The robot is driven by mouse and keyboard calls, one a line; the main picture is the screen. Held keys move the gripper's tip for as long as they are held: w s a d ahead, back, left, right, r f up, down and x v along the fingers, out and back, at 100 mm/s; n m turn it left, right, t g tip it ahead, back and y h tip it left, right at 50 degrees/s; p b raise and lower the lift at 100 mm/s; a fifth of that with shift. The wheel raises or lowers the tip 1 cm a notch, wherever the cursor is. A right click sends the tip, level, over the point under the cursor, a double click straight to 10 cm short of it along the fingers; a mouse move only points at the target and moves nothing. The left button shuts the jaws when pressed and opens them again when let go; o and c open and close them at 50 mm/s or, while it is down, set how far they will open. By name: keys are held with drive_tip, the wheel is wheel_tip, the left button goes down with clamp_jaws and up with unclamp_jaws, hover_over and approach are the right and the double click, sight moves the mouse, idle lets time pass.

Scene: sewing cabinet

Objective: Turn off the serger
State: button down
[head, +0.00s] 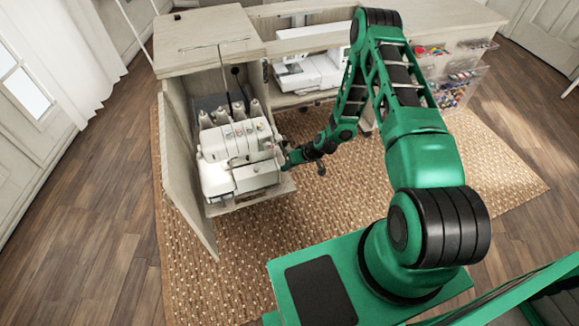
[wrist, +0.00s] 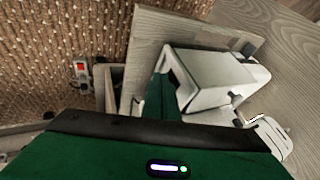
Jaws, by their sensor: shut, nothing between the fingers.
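The white serger (head: 232,150) stands on the pull-out shelf at the left of the cabinet, with thread cones at its back. My gripper (head: 287,161) is at the serger's right side, very close to it; I cannot tell whether they touch. In the wrist view, a white machine body (wrist: 208,80), apparently the serger, lies just beyond my gripper (wrist: 158,82). The green fingers look closed together, with nothing held. I cannot make out a power switch on the serger in either view.
A small light box with a red switch (wrist: 80,67) shows over the woven rug (wrist: 60,30) in the wrist view. A white sewing machine (head: 308,72) sits in the cabinet's middle bay. An open cabinet door (head: 187,180) stands left of the serger. Clear bins (head: 455,90) are at right.

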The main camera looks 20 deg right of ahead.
drive_tip(key=shift+a, duration=0.1)
drive_tip(key=shift+a, duration=0.2)
drive_tip(key=shift+d, duration=0.25)
drive_tip(key=shift+r, duration=0.2)
drive_tip(key=shift+r, duration=0.6)
